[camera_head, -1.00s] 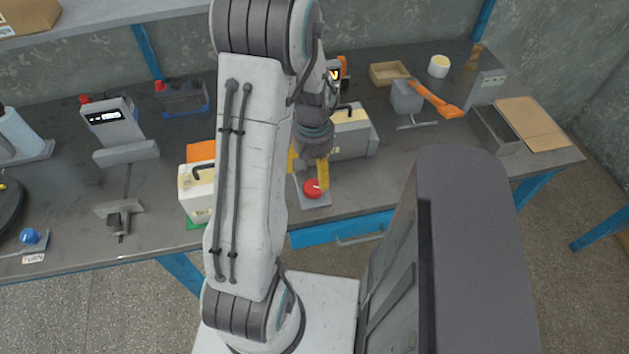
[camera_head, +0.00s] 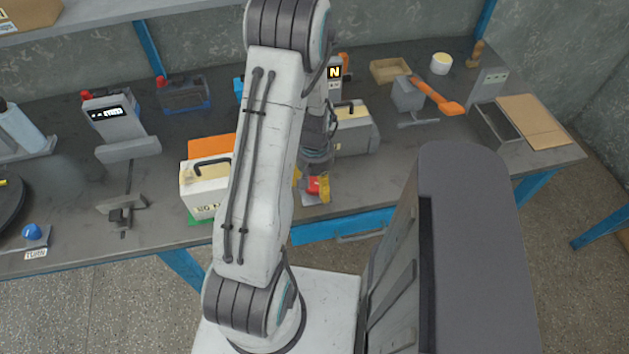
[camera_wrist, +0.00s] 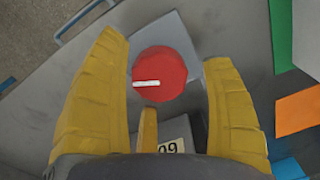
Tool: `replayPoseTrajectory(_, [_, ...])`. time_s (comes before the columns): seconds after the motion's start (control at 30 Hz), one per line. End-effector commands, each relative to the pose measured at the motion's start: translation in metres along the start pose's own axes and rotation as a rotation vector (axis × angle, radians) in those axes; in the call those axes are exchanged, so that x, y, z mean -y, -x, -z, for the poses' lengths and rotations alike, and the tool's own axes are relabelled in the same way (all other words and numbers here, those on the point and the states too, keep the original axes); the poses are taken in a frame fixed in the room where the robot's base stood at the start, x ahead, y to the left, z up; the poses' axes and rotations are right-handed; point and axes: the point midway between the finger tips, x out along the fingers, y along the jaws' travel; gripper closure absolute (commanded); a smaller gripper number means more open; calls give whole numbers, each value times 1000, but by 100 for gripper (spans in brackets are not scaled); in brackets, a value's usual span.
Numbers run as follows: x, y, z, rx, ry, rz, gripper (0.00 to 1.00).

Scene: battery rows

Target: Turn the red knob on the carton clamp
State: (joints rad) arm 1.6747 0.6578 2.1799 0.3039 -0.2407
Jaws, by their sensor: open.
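The red knob (camera_wrist: 160,73) is round with a white stripe and sits on a pale grey plate (camera_wrist: 186,42). In the wrist view the stripe lies nearly level, on the knob's left half. The knob also shows in the head view (camera_head: 314,186), partly covered by my yellow fingers. My gripper (camera_wrist: 166,52) is open, with one long finger left of the knob and one right of it. A third finger stands below the knob in that view. Gaps show between the side fingers and the knob. I cannot tell whether the third finger touches it. It also shows in the head view (camera_head: 311,182).
A cream battery with a handle (camera_head: 197,192) stands left of my arm, and a grey-cased one (camera_head: 357,135) stands behind the gripper. A blue knob (camera_head: 31,231) labelled TURN is at the far left.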

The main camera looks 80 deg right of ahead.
Motion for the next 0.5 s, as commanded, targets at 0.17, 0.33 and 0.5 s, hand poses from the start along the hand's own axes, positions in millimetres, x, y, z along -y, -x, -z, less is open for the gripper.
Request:
replayPoseTrajectory(0.17, [0,0,0,0,0,0,26])
replayPoseTrajectory(0.33, [0,0,0,0,0,0,41])
replayPoseTrajectory(0.5, [0,0,0,0,0,0,56])
